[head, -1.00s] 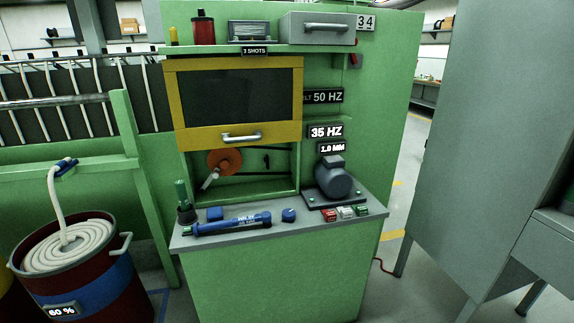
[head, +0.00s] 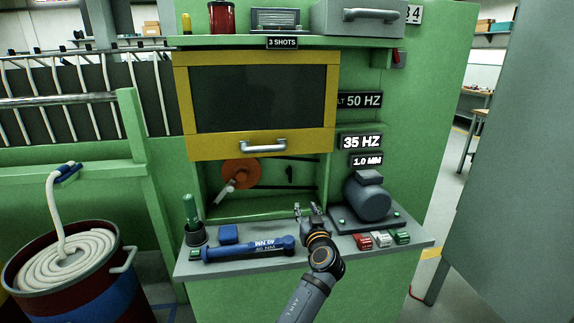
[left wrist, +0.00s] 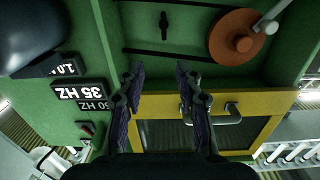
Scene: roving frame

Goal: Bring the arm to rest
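My left gripper (head: 310,210) is in the head view, in front of the green machine's worktop, with its arm coming up from the bottom. Its two fingers are spread and nothing shows between them. In the left wrist view the open fingers (left wrist: 158,76) point toward the opening below the yellow-framed door (head: 258,105). The wrist picture is upside down. My right gripper is in neither view.
An orange disc (head: 240,172) sits inside the opening. A hose drum (head: 65,262) stands left.

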